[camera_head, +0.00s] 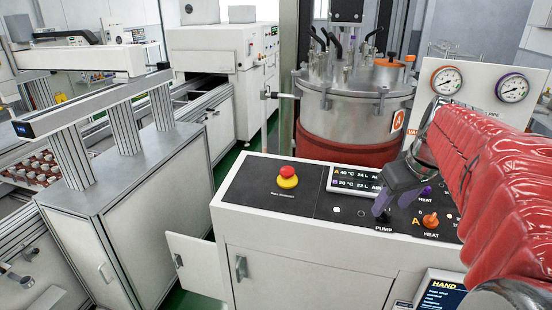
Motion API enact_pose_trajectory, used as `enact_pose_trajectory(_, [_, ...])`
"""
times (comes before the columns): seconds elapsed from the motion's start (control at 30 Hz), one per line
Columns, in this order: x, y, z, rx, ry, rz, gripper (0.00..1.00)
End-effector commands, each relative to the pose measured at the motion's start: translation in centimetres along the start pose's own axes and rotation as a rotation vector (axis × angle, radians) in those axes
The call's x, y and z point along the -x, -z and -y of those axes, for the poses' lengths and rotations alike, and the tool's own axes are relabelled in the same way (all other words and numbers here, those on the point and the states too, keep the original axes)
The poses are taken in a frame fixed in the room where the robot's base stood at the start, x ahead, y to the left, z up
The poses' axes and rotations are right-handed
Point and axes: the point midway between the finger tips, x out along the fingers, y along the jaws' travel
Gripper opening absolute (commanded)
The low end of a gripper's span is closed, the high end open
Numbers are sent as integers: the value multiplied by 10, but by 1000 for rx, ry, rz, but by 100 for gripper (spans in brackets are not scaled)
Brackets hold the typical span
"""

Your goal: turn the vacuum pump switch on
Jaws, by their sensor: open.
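The control panel (270,205) is a dark sloping face on a white cabinet. The label PUMP (383,229) is printed near its front edge, left of an orange HEAT knob (430,220). My gripper (383,206) comes in from the right on the red-sleeved arm. Its dark fingers are open and reach down to the panel just above the PUMP label. They cover the spot where a pump switch would sit, so its position and any contact are hidden. A purple knob (413,195) shows partly behind the gripper, near another HEAT label.
A red-and-yellow emergency stop (287,177) and a temperature display (356,181) are on the panel. A steel vessel (355,105) and two gauges (447,80) stand behind. A HAND screen (441,292) is below.

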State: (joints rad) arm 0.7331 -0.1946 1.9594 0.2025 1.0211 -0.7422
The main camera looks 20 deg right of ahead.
Motion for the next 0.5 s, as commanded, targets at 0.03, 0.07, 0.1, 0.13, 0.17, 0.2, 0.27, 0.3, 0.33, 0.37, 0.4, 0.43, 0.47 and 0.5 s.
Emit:
enact_pose_trajectory(0.03, [-8,-1,1,0,3,4,46])
enact_pose_trajectory(0.07, [-12,-1,0,0,2,3,46])
enact_pose_trajectory(0.1, [-16,0,0,0,2,2,46])
enact_pose_trajectory(0.13, [-19,0,0,0,2,2,46])
enact_pose_trajectory(0.17, [-22,0,0,0,1,1,46])
enact_pose_trajectory(0.2, [-24,0,0,0,1,1,46])
enact_pose_trajectory(0.27, [-28,0,0,0,1,1,46])
enact_pose_trajectory(0.3, [-29,0,0,0,1,1,46])
enact_pose_trajectory(0.33, [-30,0,0,0,1,1,46])
enact_pose_trajectory(0.37, [-30,0,0,0,1,1,46])
enact_pose_trajectory(0.4, [-30,0,0,0,1,1,46])
enact_pose_trajectory(0.43, [-30,0,0,0,1,1,46])
enact_pose_trajectory(0.47, [-30,0,0,0,1,1,46])
enact_pose_trajectory(0.5, [-30,0,0,0,1,1,46])
